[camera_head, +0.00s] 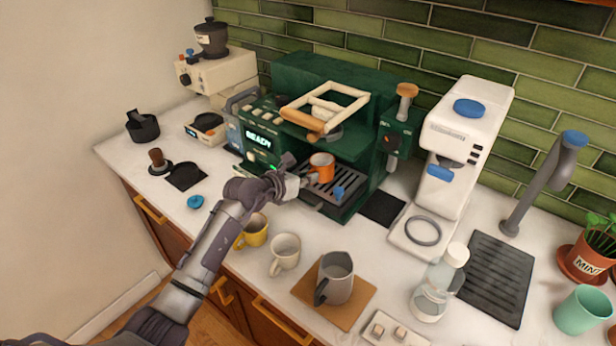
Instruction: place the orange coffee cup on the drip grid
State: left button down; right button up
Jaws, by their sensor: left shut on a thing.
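The orange coffee cup (321,166) is upright at the left part of the green coffee machine's drip grid (325,196), under the brewing head. I cannot tell whether its base touches the grid. My left gripper (307,179) reaches in from the left and is shut on the cup at its near left side; the fingers cover part of the cup and of the grid. My right gripper is not in view.
A yellow mug (254,231), a cream mug (285,253) and a grey pitcher (338,277) on a wooden board (304,291) stand in front. The machine's wooden-handled frame (326,105) overhangs above.

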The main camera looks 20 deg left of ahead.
pick_arm(q)
jog(key=shift+f+b, duration=0.3)
jog(key=shift+f, duration=0.1)
dwell(0.4)
jog(key=c, duration=1.2)
grip_release()
jog(key=v, duration=1.2)
jog(key=shift+d, duration=0.1)
